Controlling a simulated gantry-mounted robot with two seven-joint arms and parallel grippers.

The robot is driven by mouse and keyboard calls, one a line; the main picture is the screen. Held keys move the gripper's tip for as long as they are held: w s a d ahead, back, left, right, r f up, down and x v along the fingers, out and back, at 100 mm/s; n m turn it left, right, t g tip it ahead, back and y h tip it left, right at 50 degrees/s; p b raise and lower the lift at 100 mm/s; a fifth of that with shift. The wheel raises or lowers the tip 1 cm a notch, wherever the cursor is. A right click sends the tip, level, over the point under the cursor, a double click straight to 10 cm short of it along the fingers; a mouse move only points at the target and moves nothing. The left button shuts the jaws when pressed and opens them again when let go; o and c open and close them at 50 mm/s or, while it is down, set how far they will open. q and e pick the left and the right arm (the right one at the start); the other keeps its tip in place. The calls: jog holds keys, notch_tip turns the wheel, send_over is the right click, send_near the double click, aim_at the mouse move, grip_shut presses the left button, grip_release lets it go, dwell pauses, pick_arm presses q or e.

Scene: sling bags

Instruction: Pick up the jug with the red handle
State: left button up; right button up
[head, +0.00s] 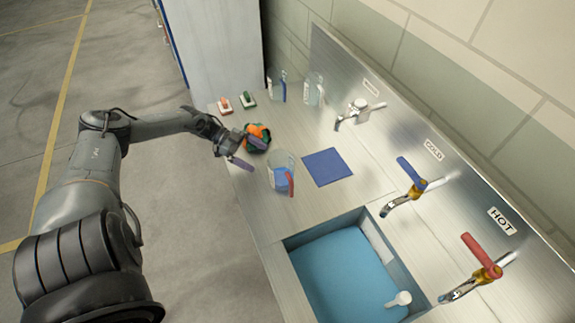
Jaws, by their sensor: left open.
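The jug with the red handle (280,170) is clear plastic with a blue patch at its base. It stands on the steel counter, left of a flat blue mat (327,167). Its red handle (290,183) faces the front of the counter. My left gripper (243,153) is open and empty, up and to the left of the jug, with its fingers apart from it. My right gripper is not in the picture.
A sink with blue water (345,272) and a white scoop (400,299) lies at the front. Taps with blue (411,171) and red (481,250) levers overhang it.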

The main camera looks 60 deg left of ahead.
aim_at(284, 177)
pick_arm(q)
jog(key=d+f, duration=0.1)
jog(key=w+d+f, duration=0.1)
jog(key=d, duration=0.1)
jog(key=shift+w+d, duration=0.15)
jog(key=shift+d, duration=0.05)
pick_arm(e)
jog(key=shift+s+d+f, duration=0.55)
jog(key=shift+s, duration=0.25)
pick_arm(q)
jog(key=shift+w+d, duration=0.2)
jog(key=shift+d, duration=0.05)
jog(key=shift+w+d+f, duration=0.1)
jog(key=shift+w+d, duration=0.05)
jog(key=shift+w, duration=0.15)
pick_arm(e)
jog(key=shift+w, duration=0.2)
pick_arm(q)
jog(key=shift+b+x, duration=0.4)
jog(key=shift+x, duration=2.1)
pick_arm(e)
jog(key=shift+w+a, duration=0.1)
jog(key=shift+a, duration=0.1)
pick_arm(q)
jog(key=shift+w, duration=0.1)
jog(key=shift+c, duration=0.3)
jog(key=c, duration=0.9)
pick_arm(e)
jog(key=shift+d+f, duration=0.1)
